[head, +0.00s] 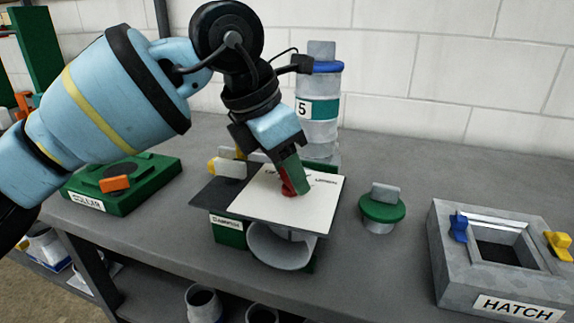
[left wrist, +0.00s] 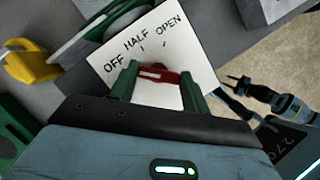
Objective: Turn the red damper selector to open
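The red damper selector (left wrist: 153,74) sits on a white plate (left wrist: 98,65) lettered OFF, HALF and OPEN. In the left wrist view it shows between the green fingertips of my left gripper (left wrist: 160,72), a pale stripe on its top. The stripe seems to lean toward the OFF side; its exact setting is unclear. The fingers stand apart on either side of the selector; contact cannot be made out. In the head view my left gripper (head: 292,183) is down at the plate (head: 320,194) and partly hides the selector.
A green COLLAR block (head: 125,190) stands left on the grey bench, and a canister marked 5 (head: 319,110) behind the plate. A green-flanged part (head: 382,208) and a grey HATCH box (head: 455,273) stand to the right, with bare bench between.

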